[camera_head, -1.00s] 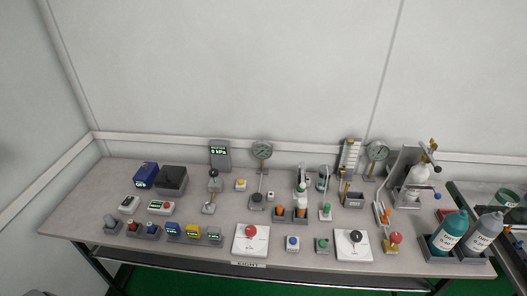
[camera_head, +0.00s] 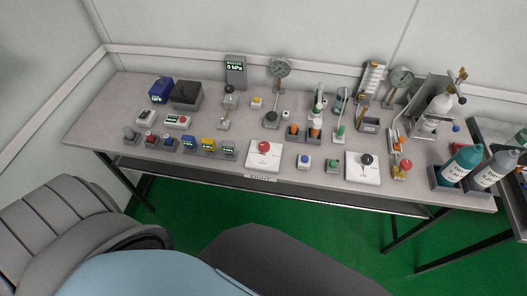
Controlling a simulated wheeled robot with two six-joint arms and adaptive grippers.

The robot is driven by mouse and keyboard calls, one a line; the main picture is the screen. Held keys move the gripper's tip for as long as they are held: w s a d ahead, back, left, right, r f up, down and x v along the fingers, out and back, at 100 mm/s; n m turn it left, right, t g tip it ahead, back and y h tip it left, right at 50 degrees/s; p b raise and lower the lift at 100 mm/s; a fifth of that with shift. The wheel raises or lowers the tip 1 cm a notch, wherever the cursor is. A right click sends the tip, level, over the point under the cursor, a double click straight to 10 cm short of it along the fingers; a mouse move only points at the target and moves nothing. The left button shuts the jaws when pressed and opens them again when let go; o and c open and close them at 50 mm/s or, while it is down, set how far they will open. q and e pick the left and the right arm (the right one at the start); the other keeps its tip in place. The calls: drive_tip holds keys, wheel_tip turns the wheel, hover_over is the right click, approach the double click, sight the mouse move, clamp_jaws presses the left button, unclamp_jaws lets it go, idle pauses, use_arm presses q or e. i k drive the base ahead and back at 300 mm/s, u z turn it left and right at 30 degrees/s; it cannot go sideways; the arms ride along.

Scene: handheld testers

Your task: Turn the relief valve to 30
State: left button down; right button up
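Two white plates with round knobs lie at the front of the table: one with a red knob (camera_head: 263,147) at the middle, one with a black knob (camera_head: 366,159) to its right. Their markings are too small to read, and I cannot tell which knob, if either, is the relief valve. A round dial gauge (camera_head: 279,68) stands at the back middle, and a second gauge (camera_head: 401,77) stands at the back right. A grey display (camera_head: 235,71) at the back reads 0 kPa. Neither of my grippers is in view.
The grey table (camera_head: 110,112) is crowded with small devices. A blue tester (camera_head: 159,91) stands at the back left. Green floor shows below the table's front edge.

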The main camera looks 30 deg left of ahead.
sight(265, 147)
drive_tip(key=z, duration=1.35)
drive_tip(key=k, duration=0.35)
drive_tip(key=u, duration=0.75)
